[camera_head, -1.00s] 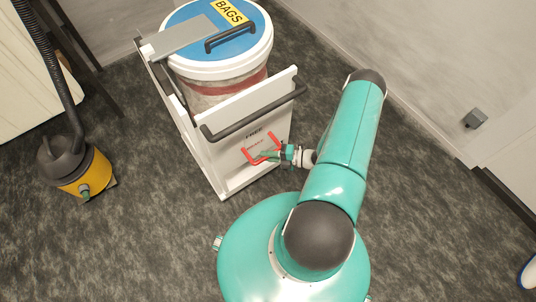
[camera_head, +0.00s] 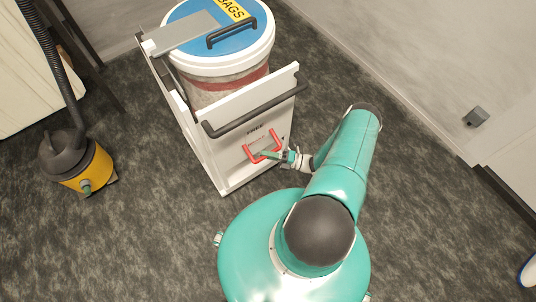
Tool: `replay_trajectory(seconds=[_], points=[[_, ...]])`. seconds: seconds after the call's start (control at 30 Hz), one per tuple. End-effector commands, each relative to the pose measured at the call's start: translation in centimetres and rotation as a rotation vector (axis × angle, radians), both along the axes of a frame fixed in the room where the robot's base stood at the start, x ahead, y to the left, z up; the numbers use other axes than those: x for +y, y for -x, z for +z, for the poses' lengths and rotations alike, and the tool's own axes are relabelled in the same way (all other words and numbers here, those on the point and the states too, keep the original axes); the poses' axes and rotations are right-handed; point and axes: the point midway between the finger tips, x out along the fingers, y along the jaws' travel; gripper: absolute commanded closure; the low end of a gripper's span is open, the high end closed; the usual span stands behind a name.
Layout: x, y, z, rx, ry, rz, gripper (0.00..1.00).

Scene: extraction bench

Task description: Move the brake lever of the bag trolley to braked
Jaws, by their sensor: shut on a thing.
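The white bag trolley (camera_head: 226,160) stands in front of me, holding a tub with a blue lid marked BAGS (camera_head: 229,41). The red brake lever (camera_head: 249,154) is on the trolley's near face, below a label that reads FREE. My gripper (camera_head: 275,155) is at the right part of the lever and is shut on it. The fingers hide some of the lever, and the exact contact is small in this view.
A dark push handle (camera_head: 256,111) crosses the trolley above the lever. A yellow and black vacuum (camera_head: 85,168) stands at the left. A grey wall with a small box (camera_head: 475,117) is at the right. Carpet is clear between trolley and wall.

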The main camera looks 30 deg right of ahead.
Motion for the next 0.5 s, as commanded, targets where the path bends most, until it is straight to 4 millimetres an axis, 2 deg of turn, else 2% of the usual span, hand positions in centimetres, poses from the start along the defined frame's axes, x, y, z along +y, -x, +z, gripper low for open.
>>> replay_trajectory(seconds=[0.17,0.2,0.3,0.5], points=[[-0.11,-0.45,0.09,-0.002,0.003,-0.007,1.0],[-0.11,-0.47,0.08,-0.002,0.003,-0.007,0.82],[-0.1,-0.4,0.05,-0.001,0.004,-0.005,0.62],[-0.06,-0.23,0.0,0.001,0.003,-0.004,0.62]])
